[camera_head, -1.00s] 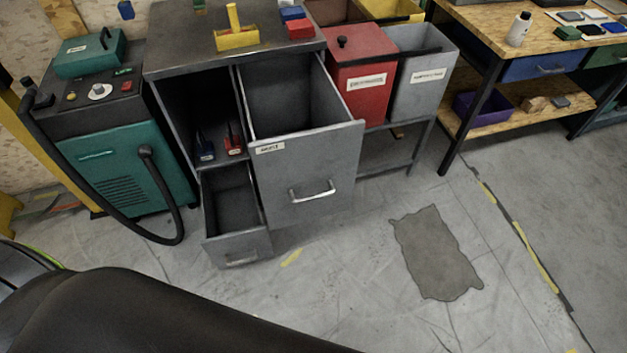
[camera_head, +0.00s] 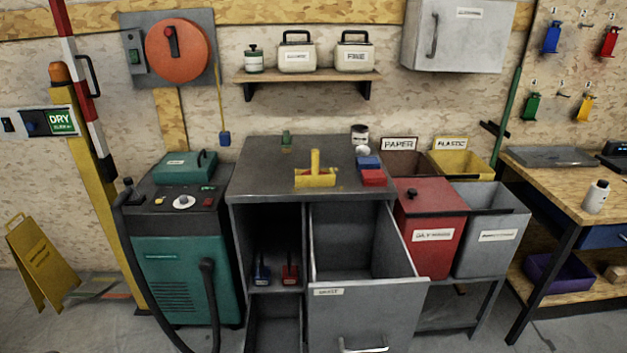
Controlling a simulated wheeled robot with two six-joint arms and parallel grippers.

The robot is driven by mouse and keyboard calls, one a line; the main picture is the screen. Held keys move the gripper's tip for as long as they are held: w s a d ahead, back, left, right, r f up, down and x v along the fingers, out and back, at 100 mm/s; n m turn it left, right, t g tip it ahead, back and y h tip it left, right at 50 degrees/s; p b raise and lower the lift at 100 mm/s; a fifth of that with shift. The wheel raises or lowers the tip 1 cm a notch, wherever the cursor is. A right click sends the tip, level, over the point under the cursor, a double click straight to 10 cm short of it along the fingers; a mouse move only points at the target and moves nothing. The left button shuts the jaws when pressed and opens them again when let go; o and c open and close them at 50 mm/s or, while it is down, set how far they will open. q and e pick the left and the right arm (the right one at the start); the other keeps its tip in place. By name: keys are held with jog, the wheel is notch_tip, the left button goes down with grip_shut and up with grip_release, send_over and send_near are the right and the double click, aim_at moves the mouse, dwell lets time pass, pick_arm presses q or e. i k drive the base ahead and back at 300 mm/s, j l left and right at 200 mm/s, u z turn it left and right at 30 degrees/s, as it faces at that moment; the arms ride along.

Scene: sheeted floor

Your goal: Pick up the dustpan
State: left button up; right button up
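A yellow dustpan (camera_head: 315,178) with a handle standing up sits on the grey top of the metal cabinet (camera_head: 260,165), near its front edge. A reddish part shows along it, too small to make out. A blue block (camera_head: 368,163) and a red block (camera_head: 373,178) lie to its right on the same top. Neither of my grippers is in view.
The cabinet's large drawer (camera_head: 365,305) stands open at the front. A teal machine (camera_head: 183,265) with a black hose is left of it. A red bin (camera_head: 432,232) and a grey bin (camera_head: 490,235) stand right. A wall shelf (camera_head: 305,76) is above the cabinet.

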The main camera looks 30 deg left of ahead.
aim_at(314, 178)
jog(key=i+u, duration=0.1)
jog(key=u, duration=0.25)
jog(key=l+u, duration=0.1)
jog(key=u, duration=0.2)
jog(key=i+l+u, duration=0.1)
jog(key=u, duration=0.25)
